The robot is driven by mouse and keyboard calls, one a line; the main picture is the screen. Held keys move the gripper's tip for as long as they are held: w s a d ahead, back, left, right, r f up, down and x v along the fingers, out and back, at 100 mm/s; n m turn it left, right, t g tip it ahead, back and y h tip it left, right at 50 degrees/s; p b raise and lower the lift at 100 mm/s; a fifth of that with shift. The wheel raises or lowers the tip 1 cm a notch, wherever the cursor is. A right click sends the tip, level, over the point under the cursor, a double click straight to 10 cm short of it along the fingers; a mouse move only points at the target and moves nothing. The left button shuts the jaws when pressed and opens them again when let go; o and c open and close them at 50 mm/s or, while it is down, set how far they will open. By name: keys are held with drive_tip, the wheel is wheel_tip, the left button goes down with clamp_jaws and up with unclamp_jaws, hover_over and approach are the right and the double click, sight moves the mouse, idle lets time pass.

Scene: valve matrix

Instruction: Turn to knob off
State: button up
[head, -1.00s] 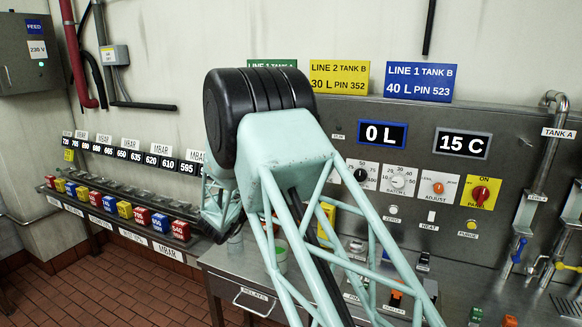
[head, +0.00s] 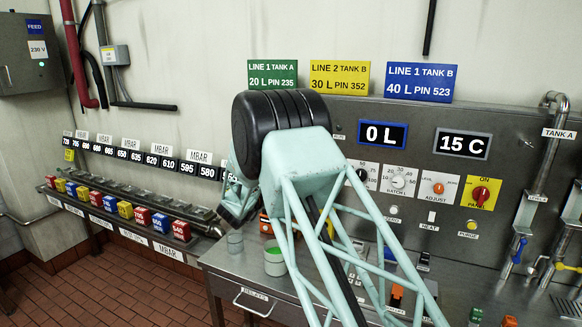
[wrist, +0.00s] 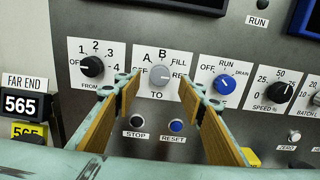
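The TO knob (wrist: 160,75) is a grey round knob on a white plate in the middle of the wrist view. I cannot tell for sure which mark the knob points at. My gripper (wrist: 159,82) is open and empty, with its tan-padded fingers to the left and right of the knob in the picture. I cannot tell how far the tips are from the panel.
A black FROM knob (wrist: 92,66) sits left of the TO plate, and a blue RUN/DRAIN knob (wrist: 225,83) sits right. STOP (wrist: 138,124) and RESET (wrist: 176,125) buttons lie below, between the fingers. A green-topped cup (head: 275,261) stands on the bench.

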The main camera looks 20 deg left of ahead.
drive_tip(key=shift+w+d, duration=0.15)
drive_tip(key=shift+w, duration=2.8)
drive_tip(key=c, duration=0.8)
drive_tip(key=shift+c, duration=0.2)
